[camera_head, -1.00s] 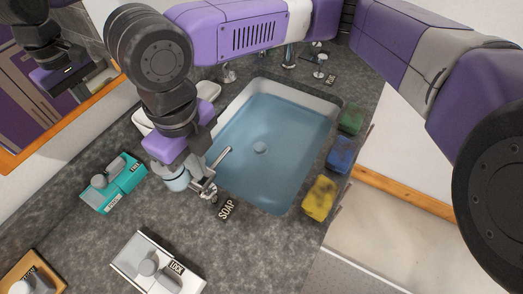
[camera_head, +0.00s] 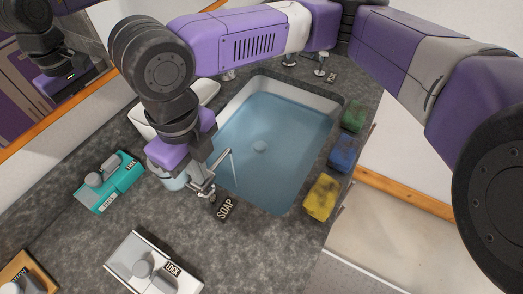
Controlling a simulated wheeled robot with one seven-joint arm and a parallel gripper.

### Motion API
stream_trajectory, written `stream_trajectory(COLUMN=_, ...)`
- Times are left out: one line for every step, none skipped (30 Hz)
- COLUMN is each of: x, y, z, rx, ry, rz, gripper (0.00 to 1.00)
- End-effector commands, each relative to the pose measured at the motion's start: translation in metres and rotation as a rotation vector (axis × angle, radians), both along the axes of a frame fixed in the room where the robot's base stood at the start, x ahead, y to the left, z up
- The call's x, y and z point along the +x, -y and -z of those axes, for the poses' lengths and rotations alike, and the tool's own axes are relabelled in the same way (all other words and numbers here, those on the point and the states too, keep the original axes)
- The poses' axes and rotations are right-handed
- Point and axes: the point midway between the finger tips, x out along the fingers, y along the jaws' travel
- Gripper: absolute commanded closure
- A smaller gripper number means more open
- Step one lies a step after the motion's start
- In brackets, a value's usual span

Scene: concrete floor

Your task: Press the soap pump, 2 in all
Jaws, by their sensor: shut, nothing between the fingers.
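The soap pump (camera_head: 222,157) stands at the left edge of the sink behind the "SOAP" label (camera_head: 226,208). Its thin metal spout points toward the basin, and a thin pale stream hangs below the spout tip. My gripper (camera_head: 203,188) is shut with nothing held and is right at the pump, pointing down from its purple hand. The hand and fingers hide the pump's head, so I cannot tell exactly where they touch. A pale blue rounded part (camera_head: 174,183) shows below the hand.
The sink (camera_head: 260,148) holds blue water. Green (camera_head: 353,116), blue (camera_head: 343,152) and yellow (camera_head: 321,197) sponges line its right side. A teal switch box (camera_head: 109,182), a white "LOCK" box (camera_head: 153,264) and an orange box (camera_head: 27,274) sit on the grey counter.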

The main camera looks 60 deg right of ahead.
Motion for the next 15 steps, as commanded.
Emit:
stream_trajectory(x=0.0001, y=0.0001, z=0.0033, rx=0.000, ry=0.000, rz=0.001, gripper=1.00)
stream_trajectory(x=0.0001, y=0.0001, z=0.0042, rx=0.000, ry=0.000, rz=0.001, gripper=1.00)
stream_trajectory(x=0.0002, y=0.0001, z=0.0029, rx=0.000, ry=0.000, rz=0.001, gripper=1.00)
stream_trajectory(x=0.0002, y=0.0001, z=0.0026, rx=0.000, ry=0.000, rz=0.001, gripper=1.00)
stream_trajectory(x=0.0002, y=0.0001, z=0.0026, rx=0.000, ry=0.000, rz=0.001, gripper=1.00)
stream_trajectory(x=0.0001, y=0.0001, z=0.0026, rx=0.000, ry=0.000, rz=0.001, gripper=1.00)
stream_trajectory(x=0.0001, y=0.0001, z=0.0026, rx=0.000, ry=0.000, rz=0.001, gripper=1.00)
stream_trajectory(x=0.0001, y=0.0001, z=0.0025, rx=0.000, ry=0.000, rz=0.001, gripper=1.00)
stream_trajectory(x=0.0001, y=0.0001, z=0.0021, rx=0.000, ry=0.000, rz=0.001, gripper=1.00)
stream_trajectory(x=0.0001, y=0.0001, z=0.0016, rx=0.000, ry=0.000, rz=0.001, gripper=1.00)
stream_trajectory(x=0.0001, y=0.0001, z=0.0008, rx=0.000, ry=0.000, rz=0.001, gripper=1.00)
stream_trajectory(x=0.0001, y=0.0001, z=-0.0005, rx=0.000, ry=0.000, rz=0.001, gripper=1.00)
stream_trajectory(x=0.0001, y=0.0000, z=-0.0018, rx=0.000, ry=0.000, rz=0.001, gripper=1.00)
stream_trajectory(x=0.0001, y=0.0000, z=-0.0033, rx=0.000, ry=0.000, rz=0.001, gripper=1.00)
stream_trajectory(x=0.0001, y=0.0000, z=-0.0055, rx=0.000, ry=0.000, rz=0.001, gripper=1.00)
